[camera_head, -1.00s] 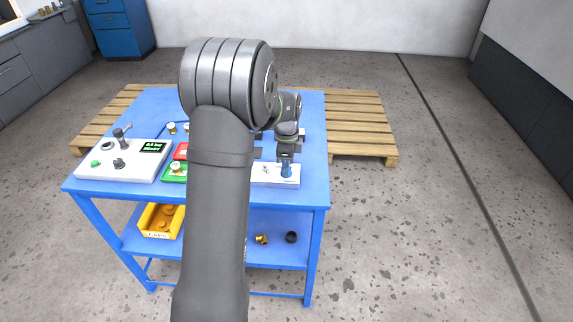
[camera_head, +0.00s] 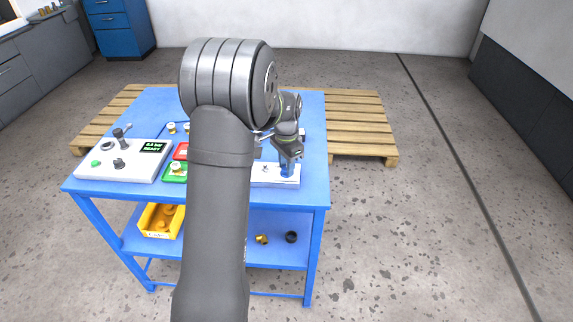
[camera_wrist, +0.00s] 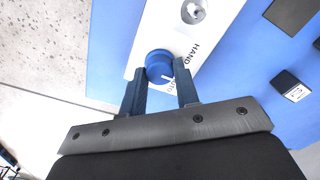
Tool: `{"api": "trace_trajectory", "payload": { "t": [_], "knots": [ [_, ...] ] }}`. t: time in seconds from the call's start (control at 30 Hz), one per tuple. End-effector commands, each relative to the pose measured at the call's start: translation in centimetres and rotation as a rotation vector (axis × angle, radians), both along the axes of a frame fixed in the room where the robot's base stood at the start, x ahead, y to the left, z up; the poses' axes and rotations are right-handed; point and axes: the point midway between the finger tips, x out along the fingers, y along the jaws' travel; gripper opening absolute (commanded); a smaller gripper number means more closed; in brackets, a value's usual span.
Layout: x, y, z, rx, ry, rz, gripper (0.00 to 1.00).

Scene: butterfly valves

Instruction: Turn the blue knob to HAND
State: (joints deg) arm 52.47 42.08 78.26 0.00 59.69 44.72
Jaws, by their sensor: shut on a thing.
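The blue knob (camera_wrist: 159,65) sits on a white plate (camera_wrist: 146,43) and carries a white pointer line. The word HAND is printed beside it; a second, shorter label by the knob is partly hidden by a finger. My gripper (camera_wrist: 160,84) is shut on the blue knob, one finger on each side. In the head view my gripper (camera_head: 287,168) is over the right end of the white plate (camera_head: 272,180), near the table's front right corner. The knob is mostly hidden there by the fingers.
A metal toggle or key switch (camera_wrist: 193,11) sits on the same plate. To the left on the blue table (camera_head: 215,198) are a white panel (camera_head: 138,172) with a display, a green tray (camera_head: 172,179) and a red tray (camera_head: 181,151). A black block (camera_wrist: 288,83) lies close by.

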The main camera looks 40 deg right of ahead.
Motion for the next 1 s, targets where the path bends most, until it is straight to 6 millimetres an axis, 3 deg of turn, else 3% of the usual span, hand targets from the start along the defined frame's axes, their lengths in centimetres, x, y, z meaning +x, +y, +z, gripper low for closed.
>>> {"api": "trace_trajectory", "payload": {
  "t": [0.6,1.0],
  "knots": [
    [0.05,-0.06,0.07,-0.002,-0.001,0.539,0.06],
    [0.07,-0.05,0.08,-0.002,-0.001,0.708,0.06]
  ]
}}
